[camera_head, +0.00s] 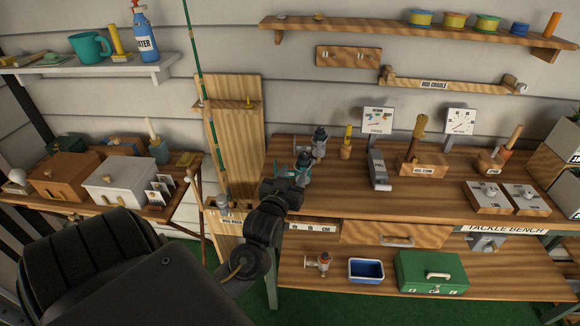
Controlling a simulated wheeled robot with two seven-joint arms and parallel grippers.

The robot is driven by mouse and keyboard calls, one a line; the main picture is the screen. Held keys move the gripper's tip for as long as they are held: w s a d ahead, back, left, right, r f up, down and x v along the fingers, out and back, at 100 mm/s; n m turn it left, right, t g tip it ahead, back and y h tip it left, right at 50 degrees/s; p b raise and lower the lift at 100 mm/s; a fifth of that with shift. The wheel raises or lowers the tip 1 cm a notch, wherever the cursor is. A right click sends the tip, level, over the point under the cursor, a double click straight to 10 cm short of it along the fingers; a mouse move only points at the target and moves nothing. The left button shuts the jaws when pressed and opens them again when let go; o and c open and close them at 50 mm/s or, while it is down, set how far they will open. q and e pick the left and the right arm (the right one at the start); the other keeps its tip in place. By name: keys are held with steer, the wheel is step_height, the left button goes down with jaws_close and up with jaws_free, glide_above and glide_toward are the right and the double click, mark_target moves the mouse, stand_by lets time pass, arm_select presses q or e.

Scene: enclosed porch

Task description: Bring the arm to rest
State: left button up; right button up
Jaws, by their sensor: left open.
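My left arm comes in from the lower left, black and jointed. Its gripper (290,178) is at the front left edge of the tackle bench (345,205), seen from behind. A teal reel-like item (304,162) shows just past it; I cannot tell whether they touch. The fingertips are small and mostly hidden by the wrist, and nothing is seen held in them. The gripper is open. My right gripper is not in view.
A green fishing rod (200,90) stands upright left of the gripper, before a wooden board (235,130). A lower shelf holds a blue tray (366,271) and a green tackle box (432,273). A side table with a white box (118,183) stands left. Green floor shows below.

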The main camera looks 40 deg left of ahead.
arm_select(q)
steer(key=shift+v, duration=0.8)
